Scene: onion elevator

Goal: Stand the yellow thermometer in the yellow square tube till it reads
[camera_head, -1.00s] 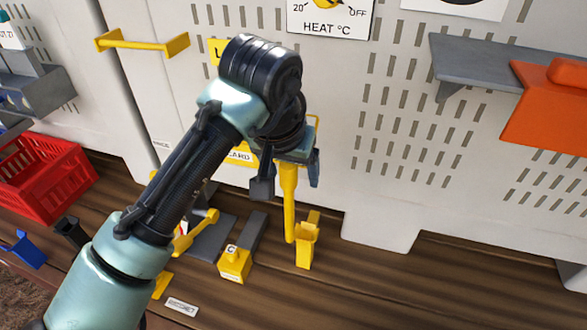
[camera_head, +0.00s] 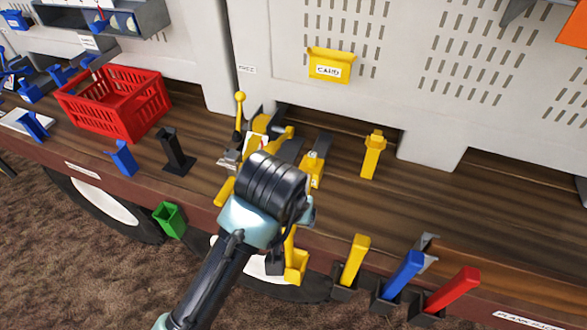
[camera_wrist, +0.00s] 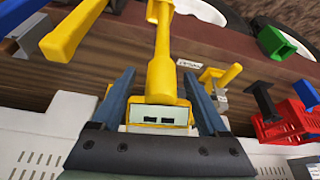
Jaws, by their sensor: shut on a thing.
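My gripper (camera_wrist: 158,98) is shut on the yellow thermometer (camera_wrist: 160,72), near its display head. The yellow square tube (camera_head: 297,268) is at that front edge, right below my gripper. The stem's lower end meets the tube in the picture; I cannot tell whether it is inside or in front. My wrist hides the thermometer's head in the head view.
Yellow (camera_head: 354,262), blue (camera_head: 403,275) and red (camera_head: 455,288) handles stand in dark holders right of the tube. A green square tube (camera_head: 170,220) is to the left. A yellow stand (camera_head: 373,158), a yellow card bin (camera_head: 330,68) and a red crate (camera_head: 118,105) are behind.

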